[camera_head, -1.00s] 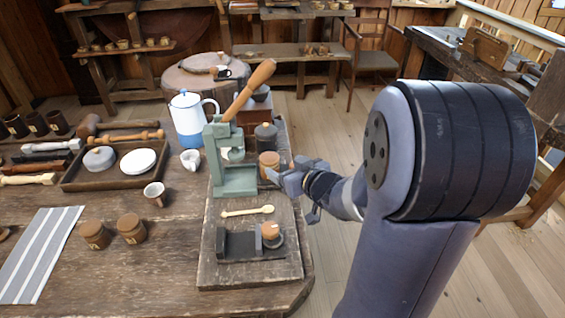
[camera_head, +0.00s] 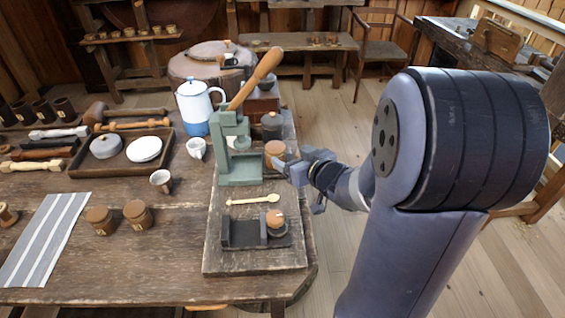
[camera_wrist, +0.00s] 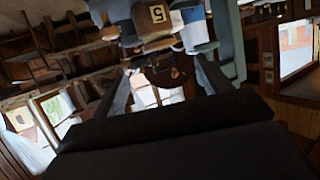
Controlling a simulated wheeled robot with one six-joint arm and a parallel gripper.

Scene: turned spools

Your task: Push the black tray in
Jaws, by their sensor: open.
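The black tray (camera_head: 240,235) lies on a raised wooden board (camera_head: 225,262) near the table's right end. A dark round piece with an orange-brown knob (camera_head: 276,218) sits at its right end. A green press (camera_head: 238,160) with a wooden lever stands behind it on the same board. My gripper (camera_head: 287,168) is open, right of the press and beyond the tray, close beside a brown wooden-topped jar (camera_head: 274,150). I cannot tell whether it touches the jar. In the wrist view a piece labelled 5 (camera_wrist: 158,14) shows beyond my fingers; the black tray is not identifiable there.
A dark canister (camera_head: 272,124) and a blue-white pot (camera_head: 196,106) stand behind. The board's front strip is clear.

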